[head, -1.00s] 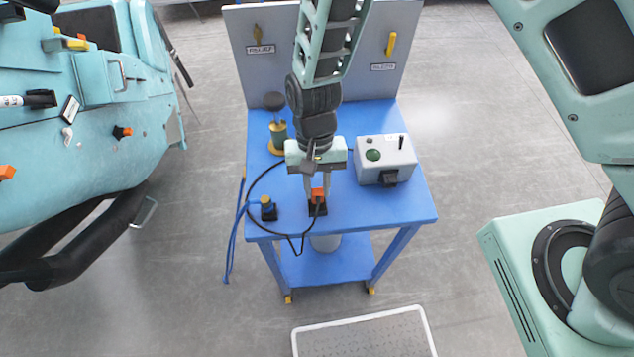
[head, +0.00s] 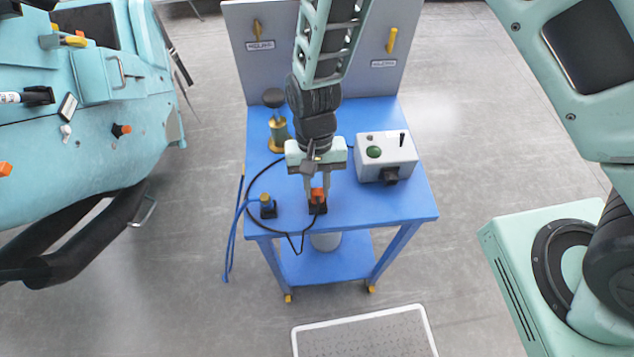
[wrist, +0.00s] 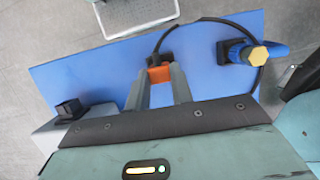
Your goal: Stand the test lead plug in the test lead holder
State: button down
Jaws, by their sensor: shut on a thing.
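The test lead plug, orange with a black cable, is between the fingertips of my gripper (head: 317,190). In the head view the orange plug (head: 318,194) is upright at the black test lead holder (head: 318,209), near the front edge of the blue table. The wrist view shows the orange plug (wrist: 160,74) between the two grey fingers of my gripper (wrist: 159,82), which are shut on it. The plug and fingers partly hide the holder, so I cannot tell how deep the plug sits in it.
A blue lead with a yellow-topped plug (head: 266,200) stands in another black holder to the left. A grey box (head: 386,158) is at the right and a brass stand with a dark knob (head: 276,130) at the back left. The blue table (head: 400,208) is clear at front right.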

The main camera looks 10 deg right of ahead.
jog(key=shift+f+b, duration=0.65)
jog(key=shift+f, duration=0.4)
jog(key=c, duration=1.1)
grip_release()
jog(key=shift+c, duration=0.2)
jog(key=shift+r, duration=0.1)
jog(key=b+v, duration=0.3)
jog(key=v, duration=1.4)
jog(key=shift+b, duration=0.35)
jog(key=shift+r, duration=0.15)
